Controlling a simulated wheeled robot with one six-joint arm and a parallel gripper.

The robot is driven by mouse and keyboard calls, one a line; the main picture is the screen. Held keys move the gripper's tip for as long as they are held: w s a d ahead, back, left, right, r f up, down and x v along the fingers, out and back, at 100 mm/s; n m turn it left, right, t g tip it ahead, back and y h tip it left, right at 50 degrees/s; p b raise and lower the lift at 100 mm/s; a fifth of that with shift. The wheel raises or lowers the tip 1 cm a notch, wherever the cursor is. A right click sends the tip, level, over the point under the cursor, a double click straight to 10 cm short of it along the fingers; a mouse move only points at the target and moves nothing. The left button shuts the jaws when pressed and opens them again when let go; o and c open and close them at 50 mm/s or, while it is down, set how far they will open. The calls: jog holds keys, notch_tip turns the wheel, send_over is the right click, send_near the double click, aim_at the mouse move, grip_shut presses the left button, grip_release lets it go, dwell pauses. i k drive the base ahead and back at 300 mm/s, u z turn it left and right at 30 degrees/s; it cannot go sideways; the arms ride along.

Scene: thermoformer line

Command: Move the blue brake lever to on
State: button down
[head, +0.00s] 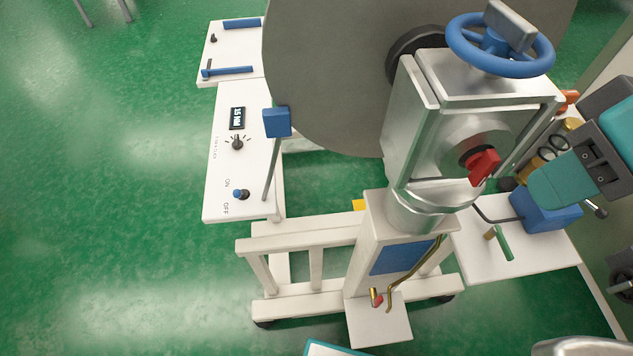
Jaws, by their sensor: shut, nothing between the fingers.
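A small lever with a blue tip (239,193) stands on the white control panel (217,160), between the printed words ON and OFF. It leans to the left, and I cannot clearly tell which setting it is at. A separate blue block (277,122) sits atop a slim metal rod at the panel's right edge, beside the large grey disc (320,70). I cannot tell from this view which of these is the brake lever. I see no fingertips of my gripper, and nothing touches the lever or block.
A dark dial and small display (237,118) are on the same panel. A metal housing with a blue handwheel (500,65) and red knob (483,167) stands right of the disc. A white side table (480,262) holds tools. Green floor is open at left.

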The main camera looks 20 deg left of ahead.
aim_at(236, 193)
jog(key=z, duration=0.35)
jog(key=k, duration=1.3)
jog(key=u, duration=1.55)
jog(key=i, duration=0.5)
jog(key=u, duration=0.1)
